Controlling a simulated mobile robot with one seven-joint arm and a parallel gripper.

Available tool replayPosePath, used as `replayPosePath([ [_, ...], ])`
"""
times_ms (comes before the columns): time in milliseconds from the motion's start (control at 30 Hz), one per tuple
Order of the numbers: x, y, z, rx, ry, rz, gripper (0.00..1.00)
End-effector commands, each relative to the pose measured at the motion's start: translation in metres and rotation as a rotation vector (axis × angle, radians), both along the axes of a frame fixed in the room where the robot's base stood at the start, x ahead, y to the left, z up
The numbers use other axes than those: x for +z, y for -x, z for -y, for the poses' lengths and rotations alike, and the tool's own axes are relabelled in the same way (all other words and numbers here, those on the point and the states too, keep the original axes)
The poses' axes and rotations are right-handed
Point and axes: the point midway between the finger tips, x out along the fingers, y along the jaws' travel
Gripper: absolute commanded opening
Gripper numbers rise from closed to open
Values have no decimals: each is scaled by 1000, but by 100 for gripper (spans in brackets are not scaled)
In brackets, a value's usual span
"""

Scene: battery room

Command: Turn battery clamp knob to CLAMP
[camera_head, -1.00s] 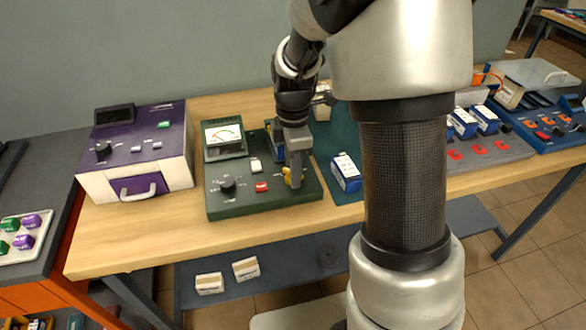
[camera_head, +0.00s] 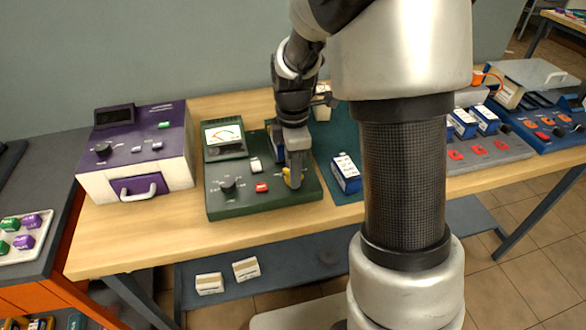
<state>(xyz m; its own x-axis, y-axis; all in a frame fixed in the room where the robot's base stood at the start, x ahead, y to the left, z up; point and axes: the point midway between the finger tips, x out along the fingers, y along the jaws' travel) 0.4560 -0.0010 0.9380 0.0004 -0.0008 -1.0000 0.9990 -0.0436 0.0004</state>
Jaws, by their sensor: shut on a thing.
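A green tester unit (camera_head: 240,203) stands on the wooden bench, with a meter display (camera_head: 224,134), a black dial (camera_head: 228,185) and a red button (camera_head: 262,187) on it. My gripper (camera_head: 292,182) points down over the right side of this unit. It is shut on a yellow knob (camera_head: 287,174), the clamp knob, which shows only in part beside the fingers. A blue battery (camera_head: 277,148) sits in the unit behind my gripper, mostly hidden. The knob's markings and exact angle are too small and covered to read.
A blue and white battery (camera_head: 346,173) stands on a dark green mat just right of the unit. A purple box (camera_head: 137,150) with a handle is at the left. My arm hides the bench's middle right; a grey charger (camera_head: 483,150) stands beyond it.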

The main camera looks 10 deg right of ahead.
Motion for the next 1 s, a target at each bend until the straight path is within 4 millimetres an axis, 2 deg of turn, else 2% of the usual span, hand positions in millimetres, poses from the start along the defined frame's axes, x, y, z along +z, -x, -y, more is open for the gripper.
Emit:
replayPosePath([
  [367,1,-1,0,-135,-1,2,8],
  [1000,1,0,0,-729,-1,1,8],
])
